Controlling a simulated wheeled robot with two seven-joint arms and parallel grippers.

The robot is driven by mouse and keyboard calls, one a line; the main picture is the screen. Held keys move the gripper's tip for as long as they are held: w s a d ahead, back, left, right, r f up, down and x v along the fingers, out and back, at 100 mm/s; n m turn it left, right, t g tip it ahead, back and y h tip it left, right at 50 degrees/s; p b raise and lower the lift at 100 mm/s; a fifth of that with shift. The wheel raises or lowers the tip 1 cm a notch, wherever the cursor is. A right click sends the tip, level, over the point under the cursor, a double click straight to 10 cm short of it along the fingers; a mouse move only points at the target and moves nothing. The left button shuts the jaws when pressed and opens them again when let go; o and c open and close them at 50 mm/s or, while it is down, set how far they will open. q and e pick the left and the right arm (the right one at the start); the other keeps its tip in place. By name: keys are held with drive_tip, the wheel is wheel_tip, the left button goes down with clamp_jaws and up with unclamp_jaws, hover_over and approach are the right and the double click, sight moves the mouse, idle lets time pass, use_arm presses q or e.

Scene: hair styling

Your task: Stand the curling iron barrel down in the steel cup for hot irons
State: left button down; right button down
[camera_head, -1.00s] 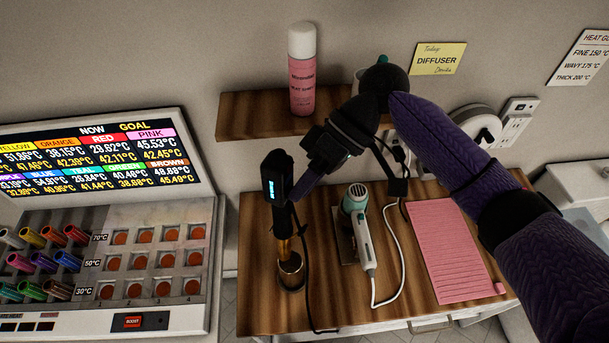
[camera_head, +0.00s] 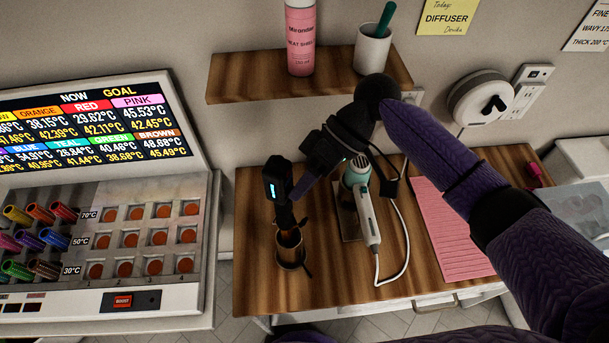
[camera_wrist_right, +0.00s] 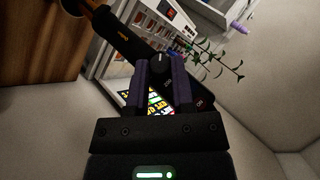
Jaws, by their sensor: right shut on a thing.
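The curling iron (camera_head: 279,205) has a black handle with a lit display and stands nearly upright. My right gripper (camera_head: 295,192) is shut on the iron's handle from the right, above the cup. In the right wrist view the black handle (camera_wrist_right: 122,46) crosses between the purple fingers. The cup stands on the wooden table near its left side. My left gripper is out of view.
A white and teal hair dryer (camera_head: 367,218) lies right of the cup, its cable beside it. A pink towel (camera_head: 447,230) lies farther right. A shelf (camera_head: 350,81) with a pink spray can (camera_head: 300,42) and white cup (camera_head: 373,50) is behind. The curler case (camera_head: 205,240) stands left.

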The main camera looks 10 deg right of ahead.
drive_tip(key=shift+f+b, duration=1.15)
drive_tip(key=shift+f, duration=1.05)
drive_tip(key=shift+c, duration=2)
unclamp_jaws()
drive_tip(key=v, duration=1)
drive_tip(key=shift+f, duration=0.1)
